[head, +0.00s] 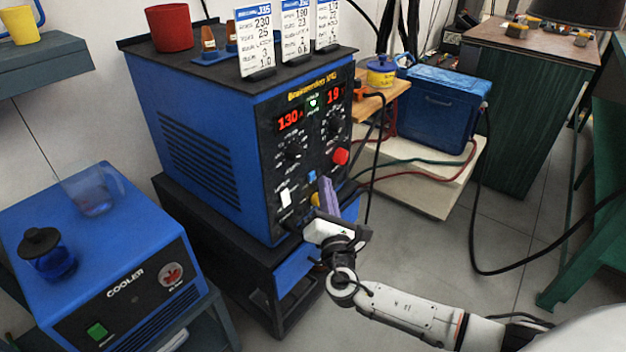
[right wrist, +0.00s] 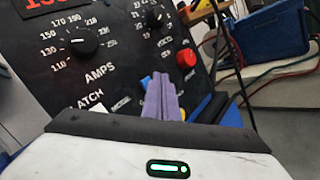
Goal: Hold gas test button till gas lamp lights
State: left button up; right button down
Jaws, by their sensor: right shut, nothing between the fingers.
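The blue welding machine (head: 200,130) has a black front panel with red digits, dials and buttons. My right gripper (head: 325,181) is shut and empty, its purple fingers in front of the lower right of the panel. In the right wrist view the fingers (right wrist: 158,78) point at the panel, beside a blue button (right wrist: 146,82) that they partly cover. The blue button (head: 312,177) shows just left of the fingertips in the head view. A yellow button (head: 315,199) is partly hidden by the fingers. I cannot tell whether the fingers touch the panel. I cannot make out a lit gas lamp.
A red knob (head: 341,156) sits right of the fingertips and a white switch (head: 286,197) sits left. Cards (head: 255,40) and a red pot (head: 169,27) stand on the machine. A blue cooler (head: 110,260) is at left. Cables and hoses (head: 440,160) run at right.

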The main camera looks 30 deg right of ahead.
dwell(1.0)
dwell(0.9)
jog(key=shift+w, duration=0.2)
jog(key=shift+w+a, duration=0.2)
jog(key=shift+w, duration=0.05)
jog(key=shift+w+a+b, duration=0.15)
jog(key=shift+w+b, duration=0.25)
jog(key=shift+b, duration=0.1)
dwell(0.6)
dwell(1.8)
jog(key=shift+s, duration=0.1)
jog(key=shift+s+d+p, duration=0.3)
jog(key=shift+s, duration=0.4)
